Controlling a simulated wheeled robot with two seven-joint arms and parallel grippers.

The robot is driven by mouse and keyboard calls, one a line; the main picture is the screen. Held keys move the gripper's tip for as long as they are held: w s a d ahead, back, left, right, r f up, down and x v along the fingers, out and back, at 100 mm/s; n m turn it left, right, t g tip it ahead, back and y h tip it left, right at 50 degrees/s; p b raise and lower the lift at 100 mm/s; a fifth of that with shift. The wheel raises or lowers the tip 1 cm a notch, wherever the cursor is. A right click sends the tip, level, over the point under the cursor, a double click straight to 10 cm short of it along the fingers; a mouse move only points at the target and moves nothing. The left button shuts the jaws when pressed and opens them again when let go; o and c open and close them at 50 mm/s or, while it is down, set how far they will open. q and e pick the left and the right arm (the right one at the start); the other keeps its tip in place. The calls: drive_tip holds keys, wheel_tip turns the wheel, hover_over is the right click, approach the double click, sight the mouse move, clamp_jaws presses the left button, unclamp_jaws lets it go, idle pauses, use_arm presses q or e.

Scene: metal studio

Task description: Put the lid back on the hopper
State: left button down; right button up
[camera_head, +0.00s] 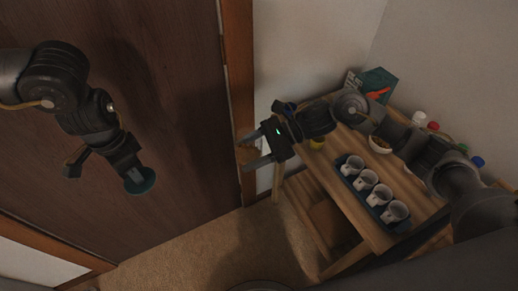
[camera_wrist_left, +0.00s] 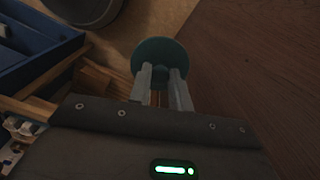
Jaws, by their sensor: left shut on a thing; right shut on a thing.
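The lid appears as a round teal disc (camera_head: 140,181) at the left of the head view, and it also shows in the left wrist view (camera_wrist_left: 160,57). My left gripper (camera_head: 133,172) is shut on it and holds it in the air, in front of the dark wood panel. My right gripper (camera_head: 247,154) is near the middle of the head view, with its fingers around a small brown thing (camera_head: 248,153) that I cannot identify. I cannot make out the hopper with certainty in either view.
A wooden table (camera_head: 376,239) at the right carries a dark tray (camera_head: 349,183) of several white mugs, a bowl (camera_head: 380,146), a green box (camera_head: 375,84) and small coloured-cap containers. My right arm passes over it. A blue open box (camera_wrist_left: 45,62) shows in the left wrist view.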

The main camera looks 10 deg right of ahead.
use_arm(q)
drive_tip(key=shift+w+r, duration=0.1)
drive_tip(key=shift+r, duration=0.1)
drive_tip(key=d+r+m, duration=0.4)
drive_tip(key=d+m, duration=0.4)
drive_tip(key=d, duration=0.1)
drive_tip(key=w+d+r+m, duration=0.1)
drive_tip(key=d+r+m, duration=0.4)
drive_tip(key=d+m, duration=0.3)
drive_tip(key=w+d+r+m, duration=0.1)
drive_tip(key=d+r+m, duration=0.4)
drive_tip(key=d+m, duration=0.3)
drive_tip(key=shift+d+r, duration=0.2)
drive_tip(key=shift+d, duration=1.2)
drive_tip(key=shift+a, duration=0.1)
drive_tip(key=shift+f, duration=2)
